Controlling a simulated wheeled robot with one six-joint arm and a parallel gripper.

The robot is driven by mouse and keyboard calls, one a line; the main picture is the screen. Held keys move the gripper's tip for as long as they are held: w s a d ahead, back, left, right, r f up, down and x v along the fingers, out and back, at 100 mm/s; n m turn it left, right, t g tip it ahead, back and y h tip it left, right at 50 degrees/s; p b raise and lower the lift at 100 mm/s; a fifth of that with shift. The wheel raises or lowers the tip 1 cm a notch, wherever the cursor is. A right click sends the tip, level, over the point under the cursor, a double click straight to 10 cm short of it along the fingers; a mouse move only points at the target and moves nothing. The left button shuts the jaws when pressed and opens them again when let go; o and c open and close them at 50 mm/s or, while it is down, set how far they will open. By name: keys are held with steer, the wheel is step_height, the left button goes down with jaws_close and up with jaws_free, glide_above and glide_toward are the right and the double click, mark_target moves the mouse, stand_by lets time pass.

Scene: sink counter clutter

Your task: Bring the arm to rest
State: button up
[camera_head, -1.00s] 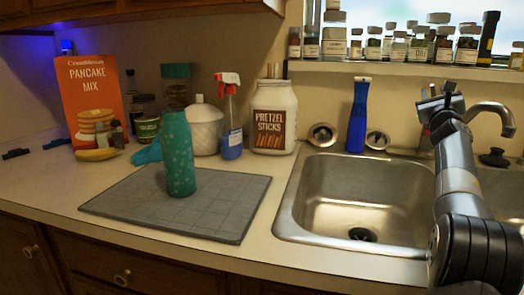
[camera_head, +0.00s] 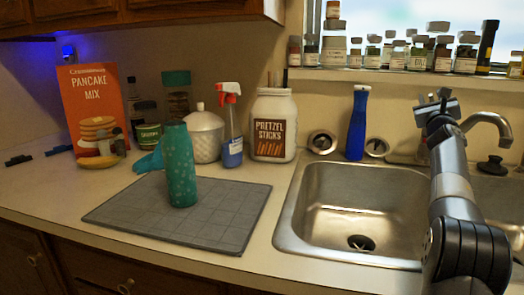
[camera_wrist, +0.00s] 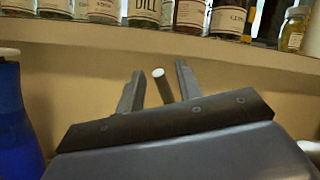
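My arm rises at the right of the head view in front of the sink. My gripper (camera_head: 437,97) is at its top, near the faucet and below the window shelf. In the wrist view my gripper (camera_wrist: 159,80) has its two fingers apart. A short grey rod with a pale end (camera_wrist: 164,86) shows between them; I cannot tell whether it is behind the fingers, but they do not appear closed on it.
A teal bottle (camera_head: 181,165) stands on a grey mat (camera_head: 226,228) left of the sink (camera_head: 283,237). A blue bottle (camera_head: 357,125) and the faucet (camera_head: 493,122) stand behind the sink. Jars (camera_head: 466,54) line the shelf above. The left basin is empty.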

steer(key=b+v, duration=0.9)
steer(key=v, duration=0.2)
steer(key=p+x, duration=0.8)
steer(key=x, duration=0.1)
steer(key=shift+r, duration=0.2)
steer(key=shift+p+x, duration=1.25)
steer(key=p, duration=0.3)
steer(key=shift+w+d+r+m+g, duration=0.15)
steer(key=shift+d+r+m+g, duration=0.1)
steer(key=shift+m+g, duration=0.15)
steer(key=p, duration=0.2)
steer(key=g+p, duration=0.1)
steer(key=p, duration=0.2)
steer(key=shift+w+d+r+m, duration=0.25)
steer(key=shift+d+m, duration=0.05)
steer(key=shift+m, duration=0.1)
steer(key=p, duration=0.2)
steer(key=shift+w+d+p, duration=0.1)
steer(key=shift+d+p, duration=0.05)
steer(key=shift+p, duration=0.15)
steer(key=shift+w+f+m+g+p, duration=0.1)
steer(key=shift+f+m+g+p, duration=0.1)
steer(key=shift+m+g+p, duration=0.15)
